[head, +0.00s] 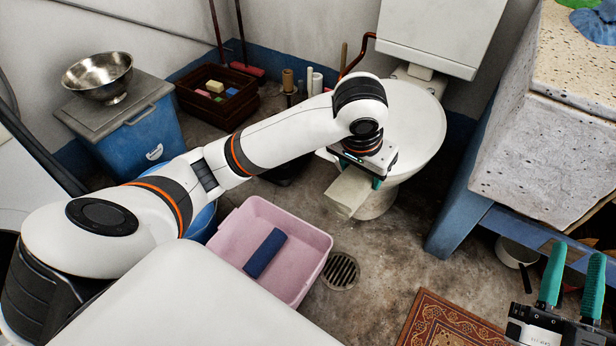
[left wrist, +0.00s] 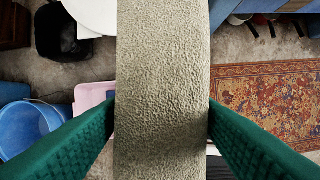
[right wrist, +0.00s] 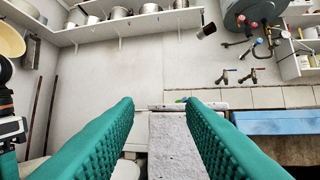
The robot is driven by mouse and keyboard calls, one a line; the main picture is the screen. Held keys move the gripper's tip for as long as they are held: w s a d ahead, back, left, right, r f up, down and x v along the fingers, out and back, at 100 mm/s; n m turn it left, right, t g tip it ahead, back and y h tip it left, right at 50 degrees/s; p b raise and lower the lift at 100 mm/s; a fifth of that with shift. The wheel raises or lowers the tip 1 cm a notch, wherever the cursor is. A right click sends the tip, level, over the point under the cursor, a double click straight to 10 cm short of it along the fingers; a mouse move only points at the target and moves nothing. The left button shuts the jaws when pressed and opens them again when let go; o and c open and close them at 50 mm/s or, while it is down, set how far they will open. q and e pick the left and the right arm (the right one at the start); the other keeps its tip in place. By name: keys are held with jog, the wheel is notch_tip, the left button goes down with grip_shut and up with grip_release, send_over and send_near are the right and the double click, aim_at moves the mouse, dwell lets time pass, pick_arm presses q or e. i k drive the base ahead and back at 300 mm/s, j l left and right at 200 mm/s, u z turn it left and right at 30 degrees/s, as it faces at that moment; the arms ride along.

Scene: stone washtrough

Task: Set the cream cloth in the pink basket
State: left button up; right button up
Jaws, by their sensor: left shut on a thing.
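The cream cloth (head: 350,190) hangs from my left gripper (head: 358,172), above the floor in front of the toilet. In the left wrist view the cloth (left wrist: 162,90) fills the space between the green fingers, which press on both its sides. The pink basket (head: 308,282) stands on the floor, lower left of the cloth and apart from it. A dark blue rolled cloth (head: 265,253) lies in the basket. My right gripper (head: 570,285) is at the lower right of the head view. Its fingers (right wrist: 165,110) are spread with nothing between them.
A white toilet (head: 415,130) stands behind the cloth. The stone trough (head: 545,155) on a blue frame stands at right. A floor drain (head: 341,270) and a patterned rug (head: 445,322) lie right of the basket. A blue bucket (left wrist: 25,125) stands beside the basket.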

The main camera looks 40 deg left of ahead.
aim_at(291, 262)
jog(key=k+j+z, duration=0.1)
jog(key=j+z, duration=0.2)
jog(key=k+j+z, duration=0.15)
jog(key=j+z, duration=0.15)
jog(key=j, duration=0.2)
jog(key=k+j+z, duration=0.3)
jog(key=j, duration=0.3)
